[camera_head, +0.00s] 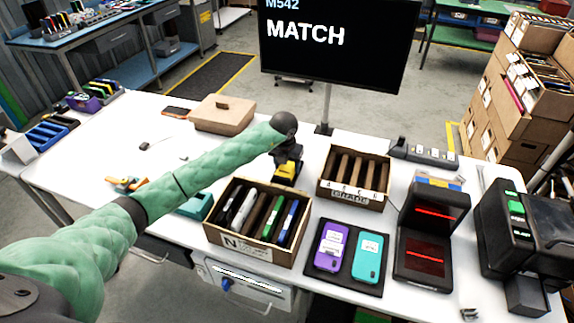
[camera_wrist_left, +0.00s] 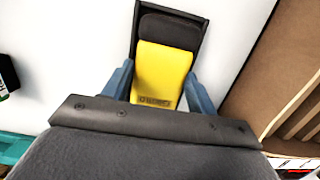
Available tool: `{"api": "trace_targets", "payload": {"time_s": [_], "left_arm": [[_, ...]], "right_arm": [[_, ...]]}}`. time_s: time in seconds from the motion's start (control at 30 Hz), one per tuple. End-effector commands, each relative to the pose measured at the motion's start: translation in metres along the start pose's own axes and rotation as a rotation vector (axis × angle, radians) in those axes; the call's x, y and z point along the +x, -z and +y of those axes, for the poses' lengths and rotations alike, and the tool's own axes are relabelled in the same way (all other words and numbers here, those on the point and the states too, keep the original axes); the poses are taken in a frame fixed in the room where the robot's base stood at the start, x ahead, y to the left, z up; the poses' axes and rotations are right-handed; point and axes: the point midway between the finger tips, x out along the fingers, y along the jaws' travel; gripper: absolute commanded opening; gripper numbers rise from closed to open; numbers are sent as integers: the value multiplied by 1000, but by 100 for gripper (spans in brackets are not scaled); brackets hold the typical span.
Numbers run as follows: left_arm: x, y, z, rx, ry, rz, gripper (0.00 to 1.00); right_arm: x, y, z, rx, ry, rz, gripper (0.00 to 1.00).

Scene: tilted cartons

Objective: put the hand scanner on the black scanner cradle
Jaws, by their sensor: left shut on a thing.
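The hand scanner (camera_wrist_left: 163,72) is yellow with a dark end. My left gripper (camera_wrist_left: 160,90) is shut on it, with a blue finger on each side. The scanner lies lengthwise inside the outline of the black scanner cradle (camera_wrist_left: 203,30), whose rim shows around its far end. In the head view the yellow of the scanner (camera_head: 290,168) shows under my left wrist, with the dark cradle (camera_head: 284,182) at its near side. I cannot tell whether the scanner rests on the cradle or is just above it. My right gripper is out of view.
A carton of coloured devices (camera_head: 226,240) stands just in front, and a slotted carton (camera_head: 350,200) stands to the right. A black mat (camera_head: 345,282) holds a purple and a teal phone. A closed cardboard box (camera_head: 222,115) is behind, left. A monitor (camera_head: 335,45) stands at the back.

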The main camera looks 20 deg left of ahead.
Motion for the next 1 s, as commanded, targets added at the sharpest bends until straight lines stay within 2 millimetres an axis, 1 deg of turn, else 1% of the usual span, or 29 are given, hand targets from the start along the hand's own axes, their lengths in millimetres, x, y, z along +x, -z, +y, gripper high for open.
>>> {"api": "trace_targets", "payload": {"time_s": [0.03, 0.07, 0.13, 0.17, 0.57, 0.67, 0.7, 0.8, 0.87, 1.0], "left_arm": [[1, 0, 0, 0, 0, -1, 40], [0, 0, 0, 0, 0, 0, 64], [0, 0, 0, 0, 0, 0, 78], [0, 0, 0, 0, 0, 0, 80], [-2, 0, 0, 0, 0, 0, 80], [-6, -1, 0, 0, 0, -2, 80], [-9, -1, 0, 0, 0, -2, 80], [-20, 0, 0, 1, 0, -2, 80], [-28, -1, 0, 2, 0, -3, 80], [-51, -1, 0, 1, 0, -3, 80]], "right_arm": [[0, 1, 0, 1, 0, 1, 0], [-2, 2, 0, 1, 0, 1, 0], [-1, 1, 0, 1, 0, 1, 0], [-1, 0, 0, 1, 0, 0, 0], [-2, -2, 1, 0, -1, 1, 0], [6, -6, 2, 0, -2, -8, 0], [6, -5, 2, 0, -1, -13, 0], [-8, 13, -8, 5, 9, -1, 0], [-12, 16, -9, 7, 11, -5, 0], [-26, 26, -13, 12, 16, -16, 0]]}}
